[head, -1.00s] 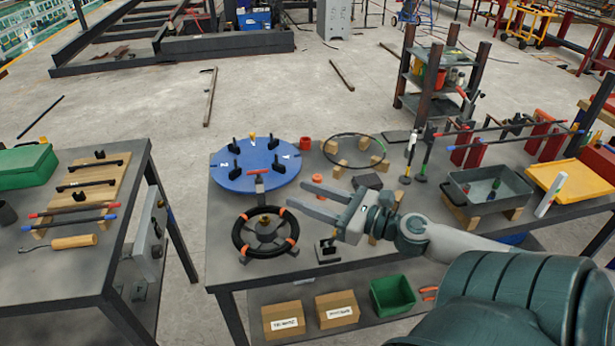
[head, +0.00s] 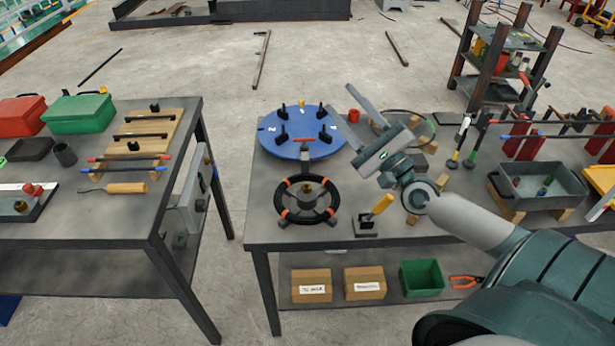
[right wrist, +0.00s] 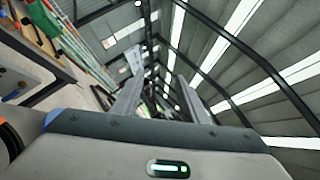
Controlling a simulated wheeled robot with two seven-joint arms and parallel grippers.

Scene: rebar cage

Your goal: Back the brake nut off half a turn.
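A black handwheel with orange marks (head: 282,212) sits near the front of the middle table. A dull brass, nut-like piece (head: 308,188) is at its hub and looks like the brake nut. A small post with a red bar (head: 305,140) rises behind the wheel. My right gripper (head: 341,102) is open and empty, up and to the right of the wheel, its fingers pointing up and left. The right wrist view shows both fingers (right wrist: 158,97) apart with nothing between them, and part of the wheel (right wrist: 8,137) at lower left. My left gripper is out of view.
A blue numbered disc (head: 275,148) with black clamps stands behind the wheel. A yellow-handled lever on a black base (head: 366,226) is right of it. A grey tray (head: 540,203) stands farther right. The left table (head: 90,225) holds bars and boxes, with a floor gap between tables.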

